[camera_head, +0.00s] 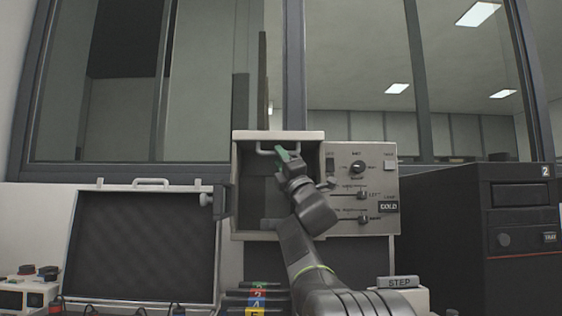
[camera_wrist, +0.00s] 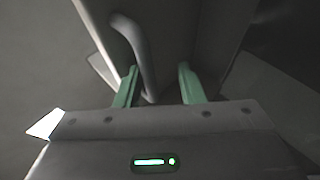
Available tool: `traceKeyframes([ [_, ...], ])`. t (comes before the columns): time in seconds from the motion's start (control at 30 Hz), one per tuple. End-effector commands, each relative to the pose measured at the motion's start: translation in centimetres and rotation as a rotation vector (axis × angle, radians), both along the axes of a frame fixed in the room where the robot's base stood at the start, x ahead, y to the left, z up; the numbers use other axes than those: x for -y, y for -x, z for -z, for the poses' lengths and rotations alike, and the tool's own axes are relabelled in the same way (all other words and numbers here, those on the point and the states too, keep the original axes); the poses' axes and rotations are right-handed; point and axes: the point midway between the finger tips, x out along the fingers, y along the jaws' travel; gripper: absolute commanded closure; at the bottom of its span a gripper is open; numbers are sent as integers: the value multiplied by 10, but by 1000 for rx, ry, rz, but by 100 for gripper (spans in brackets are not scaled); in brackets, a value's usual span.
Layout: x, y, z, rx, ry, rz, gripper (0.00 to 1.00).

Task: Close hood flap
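The hood flap (camera_head: 300,135) is the pale panel along the top of the grey press box; it sticks out over the open front, and the dark inside shows below it. A pale bar handle (camera_head: 262,152) hangs at its front. My gripper (camera_head: 284,154) is at this handle, its green fingers reaching up. In the wrist view, the flap (camera_wrist: 185,35) fills the upper middle and the handle (camera_wrist: 137,45) runs down between the spread fingers of my gripper (camera_wrist: 158,85), nearer the left finger. Whether a finger touches the handle is unclear.
A control panel (camera_head: 378,160) with knobs and sliders joins the box on the right. A dark cabinet (camera_head: 465,215) stands farther right. An open case lid (camera_head: 145,245) stands at left. Coloured labelled items (camera_head: 255,298) and a STEP button (camera_head: 398,282) are below.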

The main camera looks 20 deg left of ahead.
Motion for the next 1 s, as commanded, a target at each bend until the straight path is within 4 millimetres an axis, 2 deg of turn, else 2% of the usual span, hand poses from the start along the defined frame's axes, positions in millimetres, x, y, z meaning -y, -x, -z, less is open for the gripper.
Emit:
traceKeyframes([
  [0.33,8,6,8,1,0,0,66],
  [1.0,74,47,81,1,0,2,66],
])
